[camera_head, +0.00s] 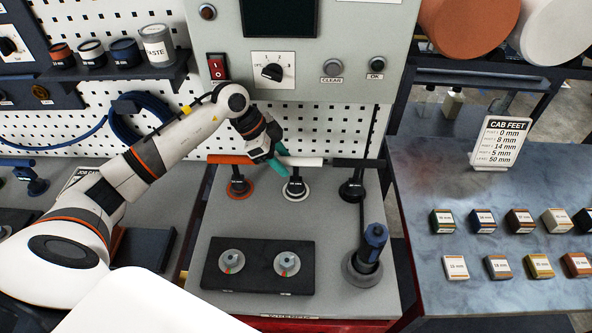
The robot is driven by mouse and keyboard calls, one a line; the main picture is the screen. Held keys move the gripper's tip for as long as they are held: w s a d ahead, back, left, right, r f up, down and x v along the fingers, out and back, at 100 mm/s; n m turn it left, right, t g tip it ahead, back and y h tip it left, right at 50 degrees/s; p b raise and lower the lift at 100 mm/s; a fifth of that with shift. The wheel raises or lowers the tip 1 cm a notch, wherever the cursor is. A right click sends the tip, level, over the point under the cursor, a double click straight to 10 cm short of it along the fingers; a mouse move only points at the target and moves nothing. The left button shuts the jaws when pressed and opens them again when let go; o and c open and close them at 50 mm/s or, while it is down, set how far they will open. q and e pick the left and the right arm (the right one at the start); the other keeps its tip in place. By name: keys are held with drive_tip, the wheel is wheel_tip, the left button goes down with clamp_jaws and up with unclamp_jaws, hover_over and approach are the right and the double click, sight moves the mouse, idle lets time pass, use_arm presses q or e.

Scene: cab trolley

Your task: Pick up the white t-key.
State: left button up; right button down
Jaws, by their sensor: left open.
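The white t-key (303,161) stands upright at the back of the grey trolley top (325,220), its crossbar level above a round white base. An orange t-key (228,159) stands to its left and a black t-key (357,163) to its right. My left gripper (281,160) is open, with teal fingers at the left end of the white crossbar. The fingers overlap that end in the picture; I cannot tell whether they touch it. My right gripper is out of view.
A black block with two round dials (259,267) lies in front of the keys. A dark blue knobbed post (371,247) stands at the front right. The grey control panel (300,60) rises behind. Small labelled blocks (497,267) sit on the right table.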

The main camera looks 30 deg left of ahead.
sight(294, 158)
use_arm(q)
drive_tip(key=d, duration=0.1)
drive_tip(key=w+d+p, duration=0.1)
drive_tip(key=d, duration=0.1)
drive_tip(key=shift+w+r, duration=0.15)
drive_tip(key=shift+r, duration=0.05)
drive_tip(key=x, duration=0.2)
drive_tip(key=shift+w+d+f, duration=0.1)
drive_tip(key=shift+f, duration=0.6)
drive_tip(key=shift+c, duration=0.4)
clamp_jaws()
